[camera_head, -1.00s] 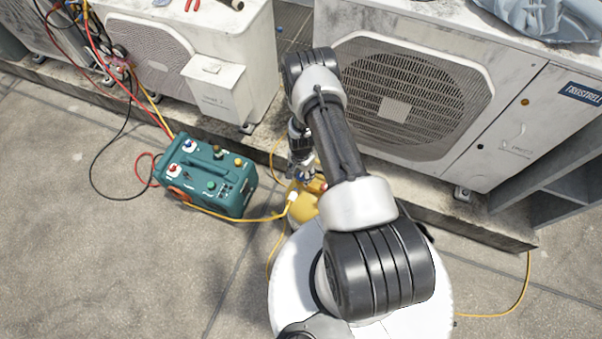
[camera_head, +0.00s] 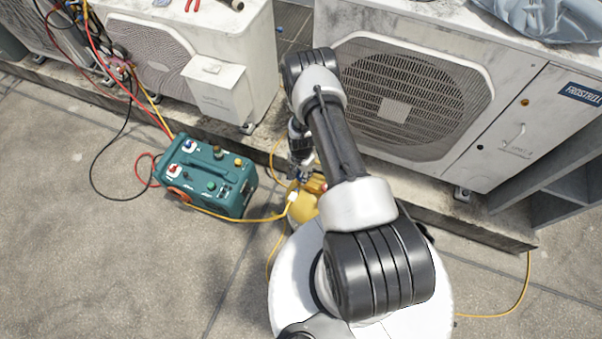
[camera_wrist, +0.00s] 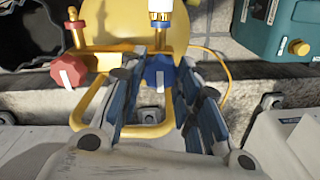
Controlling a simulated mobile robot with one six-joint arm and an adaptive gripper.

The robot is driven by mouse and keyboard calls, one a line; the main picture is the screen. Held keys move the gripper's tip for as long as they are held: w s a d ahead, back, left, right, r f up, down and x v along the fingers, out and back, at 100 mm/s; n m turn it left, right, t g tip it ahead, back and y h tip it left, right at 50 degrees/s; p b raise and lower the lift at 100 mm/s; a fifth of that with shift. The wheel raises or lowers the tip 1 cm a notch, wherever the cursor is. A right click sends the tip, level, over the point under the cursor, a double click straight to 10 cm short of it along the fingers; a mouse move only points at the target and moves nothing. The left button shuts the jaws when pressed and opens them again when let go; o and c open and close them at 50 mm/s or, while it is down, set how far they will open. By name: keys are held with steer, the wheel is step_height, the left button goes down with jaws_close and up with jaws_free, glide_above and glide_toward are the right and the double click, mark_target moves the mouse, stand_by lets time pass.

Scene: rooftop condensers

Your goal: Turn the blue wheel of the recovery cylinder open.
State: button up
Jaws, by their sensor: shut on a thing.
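The recovery cylinder (camera_head: 304,208) is yellow and stands partly hidden behind my arm in the head view. In the wrist view its yellow top (camera_wrist: 120,22) carries a blue wheel (camera_wrist: 160,70) with a white mark and a red wheel (camera_wrist: 68,73), also marked white. My gripper (camera_wrist: 159,80) has its two fingers on either side of the blue wheel and is shut on it. The white mark on the blue wheel points roughly up and down in the wrist view. In the head view my gripper and the blue wheel are small and mostly hidden by the arm.
A teal recovery machine (camera_head: 208,178) stands left of the cylinder, with a yellow hose (camera_head: 240,217) running between them. Condenser units (camera_head: 410,95) stand on a concrete kerb behind. A yellow handle frame (camera_wrist: 90,105) lies close beside my fingers. Open paving is at the left.

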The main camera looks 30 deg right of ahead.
steer(key=n, duration=0.8)
steer(key=shift+n, duration=0.4)
steer(key=n, duration=0.4)
steer(key=shift+n, duration=0.3)
steer(key=n, duration=0.4)
steer(key=shift+n, duration=0.3)
steer(key=n, duration=1.2)
steer(key=shift+n, duration=2.2)
